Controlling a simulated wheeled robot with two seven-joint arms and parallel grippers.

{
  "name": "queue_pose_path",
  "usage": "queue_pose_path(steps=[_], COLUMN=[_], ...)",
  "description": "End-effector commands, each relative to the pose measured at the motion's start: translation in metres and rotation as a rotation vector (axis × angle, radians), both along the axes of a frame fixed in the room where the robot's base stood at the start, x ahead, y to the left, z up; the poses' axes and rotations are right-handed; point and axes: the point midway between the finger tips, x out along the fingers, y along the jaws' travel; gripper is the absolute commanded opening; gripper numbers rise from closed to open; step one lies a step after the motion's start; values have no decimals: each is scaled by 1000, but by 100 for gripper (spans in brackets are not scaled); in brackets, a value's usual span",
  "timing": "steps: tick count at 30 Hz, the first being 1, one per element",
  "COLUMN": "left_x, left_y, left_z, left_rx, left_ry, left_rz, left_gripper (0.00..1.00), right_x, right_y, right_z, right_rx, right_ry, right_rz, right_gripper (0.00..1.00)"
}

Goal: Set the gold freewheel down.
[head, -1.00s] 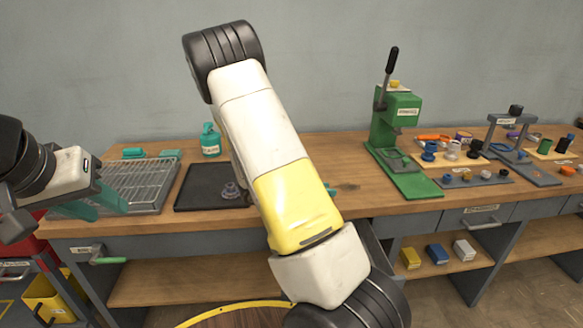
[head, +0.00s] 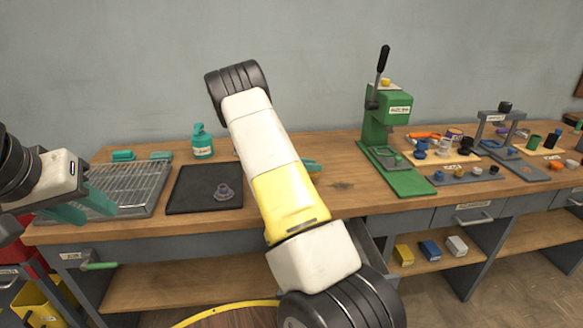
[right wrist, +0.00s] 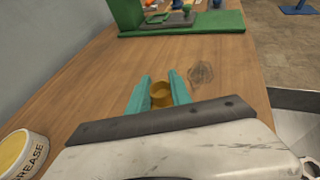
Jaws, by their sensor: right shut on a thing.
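The gold freewheel (right wrist: 161,94) is a small gold ring between the teal fingers of my right gripper (right wrist: 159,92) in the right wrist view. The gripper is shut on it, over bare wood of the bench; I cannot tell whether the ring touches the wood. In the head view my right arm hides the freewheel, and only a bit of teal finger (head: 313,166) shows beside the arm. My left gripper (head: 84,208) is at the left, by the front of the wire rack, with its teal fingers apart and nothing seen between them.
A wire rack (head: 130,183) and a teal bottle (head: 202,142) are at left. A green press (head: 386,125) stands right of my arm. A grease tub (right wrist: 22,155) is close in the right wrist view. Bare wood lies before the press.

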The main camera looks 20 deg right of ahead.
Motion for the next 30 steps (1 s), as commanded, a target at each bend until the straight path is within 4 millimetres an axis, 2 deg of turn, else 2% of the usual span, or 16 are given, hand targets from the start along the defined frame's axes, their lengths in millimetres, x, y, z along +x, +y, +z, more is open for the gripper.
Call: queue_pose_path(steps=[1,5,17,18,20,30], left_x=[0,0,0,0,0,0], left_y=[0,0,0,0,0,0], left_z=[0,0,0,0,0,0], left_rx=[0,0,0,0,0,0], left_ry=[0,0,0,0,0,0], left_rz=[0,0,0,0,0,0], left_gripper=[36,36,36,36,36,36], right_x=[-2,-2,-2,-2,-2,-2], right_y=[0,0,1,1,1,1], right_z=[-11,-30,-36,-36,-36,-34], right_rx=[0,-1,-1,0,0,0], right_ry=[8,6,3,3,3,3], right_rz=[0,0,0,0,0,0], right_gripper=[0,0,0,33,45,47])
